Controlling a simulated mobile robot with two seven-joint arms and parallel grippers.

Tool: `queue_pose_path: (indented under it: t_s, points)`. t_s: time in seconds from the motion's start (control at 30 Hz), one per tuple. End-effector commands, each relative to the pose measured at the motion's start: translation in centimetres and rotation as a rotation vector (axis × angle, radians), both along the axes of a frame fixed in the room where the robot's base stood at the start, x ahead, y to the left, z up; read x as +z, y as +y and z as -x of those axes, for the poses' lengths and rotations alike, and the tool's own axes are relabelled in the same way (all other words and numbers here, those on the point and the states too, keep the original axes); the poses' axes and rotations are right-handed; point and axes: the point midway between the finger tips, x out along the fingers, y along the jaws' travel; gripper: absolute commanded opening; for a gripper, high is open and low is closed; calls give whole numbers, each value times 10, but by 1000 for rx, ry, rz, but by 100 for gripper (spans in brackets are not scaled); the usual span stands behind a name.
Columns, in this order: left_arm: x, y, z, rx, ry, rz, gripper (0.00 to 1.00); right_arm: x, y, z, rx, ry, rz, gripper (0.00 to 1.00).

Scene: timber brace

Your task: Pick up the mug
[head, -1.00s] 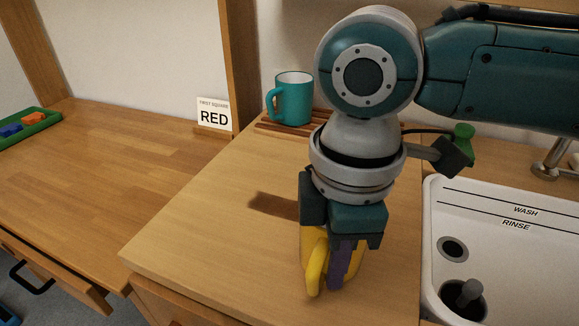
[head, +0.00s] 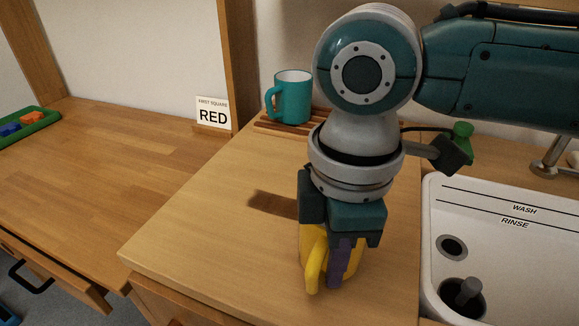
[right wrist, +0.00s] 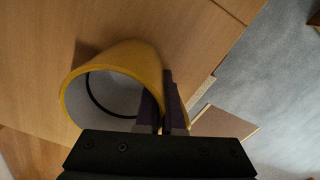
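A yellow mug (head: 313,265) stands on the light wooden worktop (head: 215,225), with its handle toward the front. It also shows in the right wrist view (right wrist: 130,55), where I look into its open mouth. My right gripper (head: 340,265) points down at the mug from above and hides much of it. In the right wrist view its purple fingers (right wrist: 163,103) straddle the rim, one inside the mouth and one outside, closed on the wall. A teal mug (head: 292,98) stands upright on a slatted wooden rack (head: 268,126) at the back. My left gripper is out of view.
A white sink unit (head: 530,260) marked WASH and RINSE is at the right. A card reading RED (head: 213,115) stands by a wooden post. A green tray (head: 38,126) with coloured blocks is at the far left. The worktop left of my gripper is clear.

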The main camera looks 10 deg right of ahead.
Motion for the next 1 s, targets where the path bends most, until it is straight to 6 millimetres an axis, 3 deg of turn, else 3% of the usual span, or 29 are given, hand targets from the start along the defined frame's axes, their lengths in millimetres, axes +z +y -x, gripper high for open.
queue_pose_path:
  t_s: [0.17,0.37,0.47,0.8,1.0]
  points:
    - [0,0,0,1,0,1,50,-1,-2,2,-2,6,5,0]
    - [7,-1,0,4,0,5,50,18,-1,0,-2,2,3,0]
    - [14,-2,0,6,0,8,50,39,-1,0,-1,0,1,0]
    - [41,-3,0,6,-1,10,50,142,0,-1,0,-4,-1,0]
    - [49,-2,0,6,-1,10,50,182,0,0,0,-2,-1,0]
